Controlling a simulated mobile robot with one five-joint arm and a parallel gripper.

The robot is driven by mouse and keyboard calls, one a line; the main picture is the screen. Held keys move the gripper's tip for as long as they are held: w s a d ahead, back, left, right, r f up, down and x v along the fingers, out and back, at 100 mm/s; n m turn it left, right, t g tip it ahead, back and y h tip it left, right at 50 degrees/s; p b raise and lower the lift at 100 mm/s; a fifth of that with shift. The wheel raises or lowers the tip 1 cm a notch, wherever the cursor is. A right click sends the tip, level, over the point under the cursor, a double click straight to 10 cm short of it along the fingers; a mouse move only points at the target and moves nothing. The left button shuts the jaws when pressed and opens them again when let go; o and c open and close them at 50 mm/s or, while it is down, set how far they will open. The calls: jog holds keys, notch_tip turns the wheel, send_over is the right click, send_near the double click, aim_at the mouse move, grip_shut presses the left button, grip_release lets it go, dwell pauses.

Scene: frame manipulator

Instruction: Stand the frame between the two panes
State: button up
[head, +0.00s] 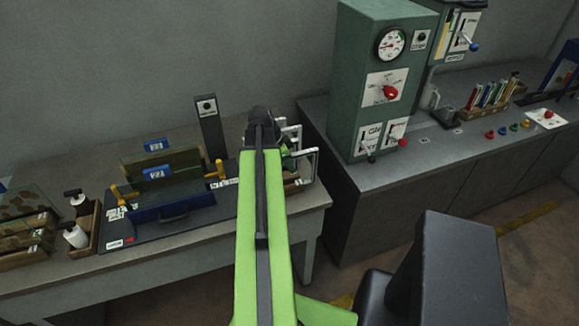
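Two dark, see-through panes stand upright on a dark rig at the left: the rear pane (192,157) and the front pane (130,185), partly overlapping, with blue number tags. I cannot make out the gap between them. Several white frames (313,165) stand upright in a wooden rack just right of my arm, partly hidden by it. My gripper (262,122) is at the far end of the green arm, left of the frames and right of the panes. Its fingers are hidden, so I cannot see whether it is open or holding anything.
Yellow clamps (220,170) and a blue front bar (173,207) flank the panes. A black post (209,125) stands behind. A green control cabinet (355,90) stands right; floor separates the benches.

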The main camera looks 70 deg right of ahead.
jog(key=o, duration=0.3)
jog(key=shift+o, duration=0.2)
jog(key=shift+r, duration=0.1)
jog(key=p+v, duration=1.6)
jog(key=v, duration=0.2)
jog(key=shift+s+p, duration=0.4)
jog(key=shift+d, duration=0.1)
